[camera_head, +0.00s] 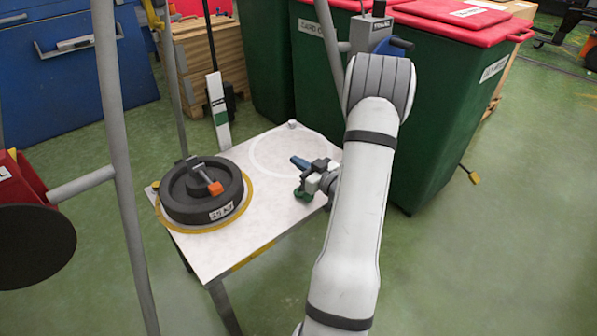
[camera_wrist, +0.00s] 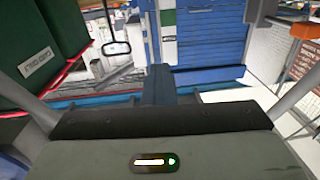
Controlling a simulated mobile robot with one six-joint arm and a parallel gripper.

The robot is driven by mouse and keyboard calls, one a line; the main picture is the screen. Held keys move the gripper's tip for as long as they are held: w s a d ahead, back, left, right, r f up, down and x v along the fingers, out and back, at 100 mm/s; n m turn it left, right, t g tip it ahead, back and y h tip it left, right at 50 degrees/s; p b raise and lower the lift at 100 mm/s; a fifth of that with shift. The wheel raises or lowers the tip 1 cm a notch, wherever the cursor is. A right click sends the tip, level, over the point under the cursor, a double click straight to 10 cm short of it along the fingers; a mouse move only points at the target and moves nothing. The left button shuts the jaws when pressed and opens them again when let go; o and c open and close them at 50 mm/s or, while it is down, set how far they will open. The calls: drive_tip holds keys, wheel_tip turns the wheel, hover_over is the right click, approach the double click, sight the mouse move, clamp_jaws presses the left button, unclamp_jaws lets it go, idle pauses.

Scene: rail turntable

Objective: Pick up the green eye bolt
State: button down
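A small green piece (camera_head: 303,192), which looks like the green eye bolt, shows at the right part of the white table, just below my gripper in the head view. My gripper (camera_head: 312,172) is low over the table's right side, with dark parts and a blue piece (camera_head: 299,162) pointing left. I cannot tell whether the green piece touches the gripper or lies on the table. The wrist view shows a blue bar (camera_wrist: 158,85) in the middle and no clear green bolt. The finger opening is not readable in either view.
A black round weight (camera_head: 203,190) with an orange-tipped handle lies on a yellow ring at the table's left. The white tabletop (camera_head: 222,258) is bare in front. Green bins (camera_head: 450,120) with red lids stand behind and right. A blue cabinet (camera_head: 70,75) stands back left.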

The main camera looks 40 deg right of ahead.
drive_tip(key=shift+r, duration=0.35)
drive_tip(key=c, duration=2.1)
unclamp_jaws()
drive_tip(key=o, duration=1.7)
drive_tip(key=shift+c, duration=0.2)
